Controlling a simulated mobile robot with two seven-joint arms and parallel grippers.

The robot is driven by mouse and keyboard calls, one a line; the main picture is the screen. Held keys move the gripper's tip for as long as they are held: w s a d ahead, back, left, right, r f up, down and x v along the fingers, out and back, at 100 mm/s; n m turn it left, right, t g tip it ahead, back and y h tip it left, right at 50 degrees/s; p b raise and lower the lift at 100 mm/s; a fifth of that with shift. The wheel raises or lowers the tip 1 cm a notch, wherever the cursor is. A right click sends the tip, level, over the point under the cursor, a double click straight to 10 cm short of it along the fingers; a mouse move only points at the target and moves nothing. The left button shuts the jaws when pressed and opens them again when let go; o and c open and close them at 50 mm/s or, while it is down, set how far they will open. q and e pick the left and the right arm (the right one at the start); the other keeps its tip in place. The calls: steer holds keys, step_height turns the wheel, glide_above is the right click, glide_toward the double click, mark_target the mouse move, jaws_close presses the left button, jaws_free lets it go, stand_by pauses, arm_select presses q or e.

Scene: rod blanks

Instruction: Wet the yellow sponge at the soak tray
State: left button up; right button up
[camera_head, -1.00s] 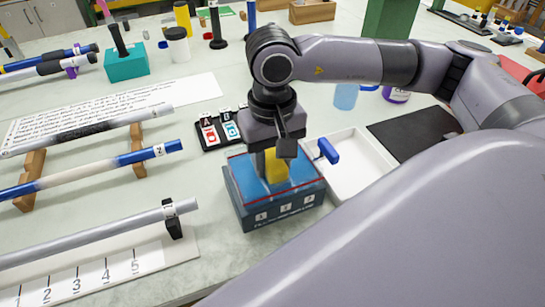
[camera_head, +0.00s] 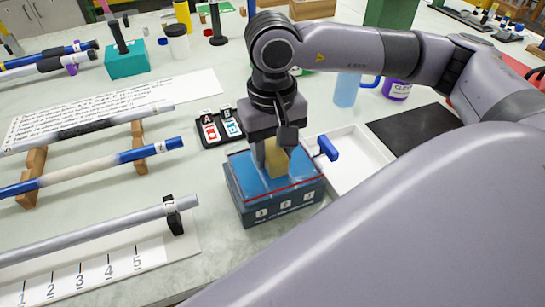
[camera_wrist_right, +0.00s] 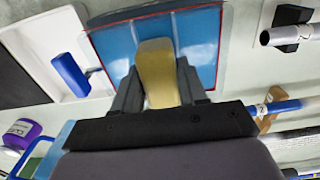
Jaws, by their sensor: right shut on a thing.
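The yellow sponge (camera_head: 277,160) is a block gripped by my right gripper (camera_head: 271,150). It looks dull, tan-yellow. The soak tray (camera_head: 280,215) is a dark blue box with a red line inside, light blue water and numbered labels on its front. The sponge is over the middle of the tray; whether its lower end touches the water is unclear. In the right wrist view the sponge (camera_wrist_right: 157,72) sits between both fingers of my right gripper (camera_wrist_right: 155,90), in front of the blue tray interior (camera_wrist_right: 198,35). My left gripper is not in view.
A white tray (camera_head: 362,172) with a blue-handled tool (camera_head: 328,148) stands just right of the soak tray. Rods on wooden rests (camera_head: 33,178) fill the left.

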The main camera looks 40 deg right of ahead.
mark_target(273, 148)
steer(key=shift+r+p, duration=0.9)
steer(key=shift+r, duration=1.4)
steer(key=shift+r+p, duration=0.95)
steer(key=shift+r, duration=1.05)
